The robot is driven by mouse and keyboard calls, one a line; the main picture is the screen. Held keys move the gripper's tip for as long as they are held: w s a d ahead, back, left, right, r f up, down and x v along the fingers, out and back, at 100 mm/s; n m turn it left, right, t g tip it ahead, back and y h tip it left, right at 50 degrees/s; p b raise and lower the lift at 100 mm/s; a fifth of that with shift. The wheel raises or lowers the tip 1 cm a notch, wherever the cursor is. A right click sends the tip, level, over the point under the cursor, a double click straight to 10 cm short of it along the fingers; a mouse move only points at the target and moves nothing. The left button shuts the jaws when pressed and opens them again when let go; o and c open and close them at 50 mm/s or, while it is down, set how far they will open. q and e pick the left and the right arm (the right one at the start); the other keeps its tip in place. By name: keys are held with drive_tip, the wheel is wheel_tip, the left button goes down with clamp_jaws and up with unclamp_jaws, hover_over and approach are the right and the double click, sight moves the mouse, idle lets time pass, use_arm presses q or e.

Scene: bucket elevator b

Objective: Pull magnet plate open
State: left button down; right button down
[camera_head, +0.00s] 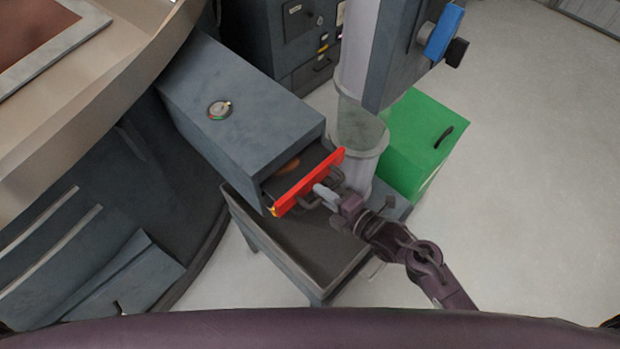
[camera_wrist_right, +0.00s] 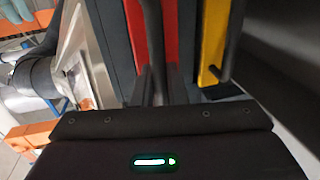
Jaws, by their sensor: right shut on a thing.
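The magnet plate (camera_head: 309,182) has a red front with a dark handle and a yellow end. It stands partly out of the grey box housing (camera_head: 250,110), with a gap behind its front. My right gripper (camera_head: 323,193) is at the front and is shut on the handle. In the right wrist view the red front (camera_wrist_right: 165,35) and a yellow strip (camera_wrist_right: 213,40) show beyond the dark gripper fingers (camera_wrist_right: 157,85). The fingertips are partly hidden there. My left gripper is not in view.
An open grey trough (camera_head: 300,245) lies below the housing. A clear pipe (camera_head: 358,125) and a green box (camera_head: 420,140) stand close behind my right arm. A large curved machine (camera_head: 100,130) fills the left. The floor on the right is clear.

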drive_tip(key=f+p+v, duration=0.2)
drive_tip(key=f+v, duration=0.1)
drive_tip(key=v, duration=1)
drive_tip(key=shift+s+d+p, duration=0.35)
drive_tip(key=shift+s+d, duration=0.1)
drive_tip(key=c, duration=1.6)
unclamp_jaws()
drive_tip(key=shift+r, duration=0.1)
drive_tip(key=shift+o, duration=0.2)
drive_tip(key=b+v, duration=0.1)
drive_tip(key=v, duration=0.6)
drive_tip(key=shift+s+d, duration=0.3)
